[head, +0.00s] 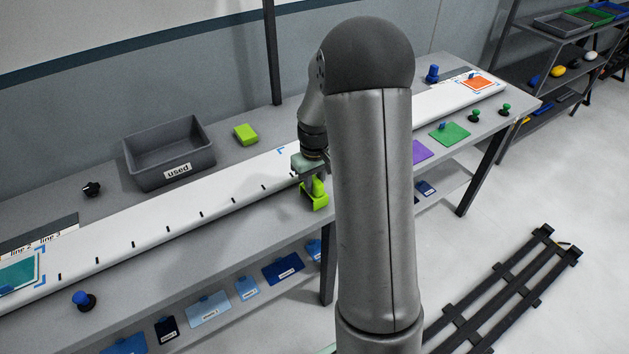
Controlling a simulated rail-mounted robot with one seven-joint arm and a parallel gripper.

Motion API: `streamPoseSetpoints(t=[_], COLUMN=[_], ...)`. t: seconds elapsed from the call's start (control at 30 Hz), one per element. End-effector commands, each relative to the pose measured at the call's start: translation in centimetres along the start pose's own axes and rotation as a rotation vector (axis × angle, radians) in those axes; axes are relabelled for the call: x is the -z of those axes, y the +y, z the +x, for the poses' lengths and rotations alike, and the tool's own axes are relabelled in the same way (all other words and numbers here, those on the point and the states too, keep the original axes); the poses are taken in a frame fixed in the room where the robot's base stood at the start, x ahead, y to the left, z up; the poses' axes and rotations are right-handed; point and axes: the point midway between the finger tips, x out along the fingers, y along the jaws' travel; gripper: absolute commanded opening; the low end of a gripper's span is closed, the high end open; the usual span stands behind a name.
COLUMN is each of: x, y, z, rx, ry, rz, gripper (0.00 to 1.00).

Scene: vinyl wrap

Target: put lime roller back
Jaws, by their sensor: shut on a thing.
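A lime-green tool (315,199), which I take for the lime roller, is at the front edge of the long table, partly behind my arm. My gripper (313,178) is shut on its upper part from above. I cannot tell whether the roller touches the table or hangs just over it. A second lime block (246,134) lies at the back of the table, right of the grey bin marked "used" (170,152).
A long white board (180,222) runs along the table (232,164). A blue-topped knob (82,299) stands at the front left, a black knob (92,189) near the bin. Green (451,134) and purple (421,152) sheets lie right of my arm. Blue cards (209,309) are on the shelf below.

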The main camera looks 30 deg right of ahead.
Motion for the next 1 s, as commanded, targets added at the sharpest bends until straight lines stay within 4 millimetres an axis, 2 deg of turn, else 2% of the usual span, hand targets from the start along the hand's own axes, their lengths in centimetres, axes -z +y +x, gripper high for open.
streamPoseSetpoints(t=[0.17,0.27,0.4,0.43,0.5,0.53,0.8,1.0], x=[0.0,-0.1,-0.1,-0.1,-0.2,-0.2,-0.3,-0.2], y=[0.0,-0.1,-0.1,-0.1,-0.1,-0.1,-0.1,-0.1], z=[0.8,1.1,1.3,1.4,1.4,1.5,1.5,-0.6], rx=[0.000,0.001,0.002,0.003,0.003,0.004,0.005,0.002], ry=[0.000,-0.002,-0.004,-0.005,-0.007,-0.007,-0.011,-0.006], rz=[0.000,0.000,0.000,0.000,0.000,0.000,0.000,0.000], gripper=[0.05,0.00,0.00,0.26,0.42,0.45,0.45,0.45])
